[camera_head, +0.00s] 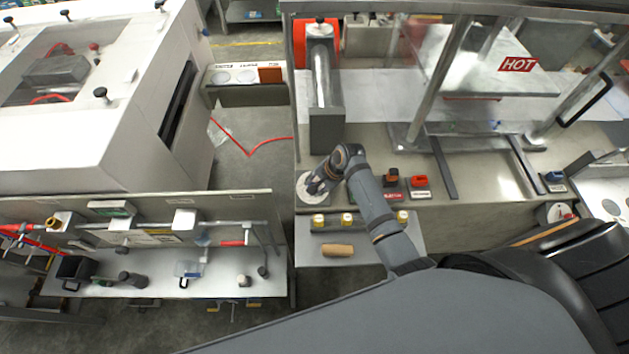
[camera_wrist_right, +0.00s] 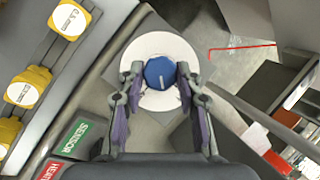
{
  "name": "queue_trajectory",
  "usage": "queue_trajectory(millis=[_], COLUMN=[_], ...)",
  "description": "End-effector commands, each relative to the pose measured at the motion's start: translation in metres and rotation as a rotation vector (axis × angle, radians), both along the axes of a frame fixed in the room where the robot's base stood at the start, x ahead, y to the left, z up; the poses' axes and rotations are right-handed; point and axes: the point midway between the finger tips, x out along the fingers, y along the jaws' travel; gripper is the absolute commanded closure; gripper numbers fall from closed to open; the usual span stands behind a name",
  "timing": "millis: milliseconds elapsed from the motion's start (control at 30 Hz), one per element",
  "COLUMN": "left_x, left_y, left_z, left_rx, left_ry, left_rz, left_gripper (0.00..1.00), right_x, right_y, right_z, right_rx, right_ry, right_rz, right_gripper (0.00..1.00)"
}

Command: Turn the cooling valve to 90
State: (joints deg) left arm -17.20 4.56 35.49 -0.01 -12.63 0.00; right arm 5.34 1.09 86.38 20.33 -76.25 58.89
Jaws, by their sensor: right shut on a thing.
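The cooling valve is a blue knob (camera_wrist_right: 160,73) with a pale pointer line, set on a round white dial (camera_wrist_right: 165,47). The dial's scale cannot be read. My right gripper (camera_wrist_right: 158,75) is shut on the blue knob, one finger on each side of it. In the head view my right gripper (camera_head: 319,184) reaches down over the white dial (camera_head: 304,193) and hides the knob. My left gripper is not in view.
Several yellow-capped parts (camera_head: 347,219) stand on the bench near my right arm. A green SENSOR label (camera_wrist_right: 78,137) is close to the gripper.

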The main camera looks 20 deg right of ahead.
Motion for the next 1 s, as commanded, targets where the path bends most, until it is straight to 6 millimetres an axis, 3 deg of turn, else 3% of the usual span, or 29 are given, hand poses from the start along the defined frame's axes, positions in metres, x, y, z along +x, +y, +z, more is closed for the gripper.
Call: queue_trajectory(millis=[600,1000], left_x=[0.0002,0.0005], left_y=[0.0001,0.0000], left_z=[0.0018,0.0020], left_rx=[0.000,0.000], left_ry=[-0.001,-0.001], left_rz=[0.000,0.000], left_gripper=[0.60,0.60], right_x=[-0.0050,-0.0067], right_y=[-0.0008,-0.0001], right_z=[-0.0029,-0.0038], right_rx=[0.276,0.400], right_ry=[-0.081,-0.116], right_rz=[-0.500,-0.724], right_gripper=[0.97,0.97])
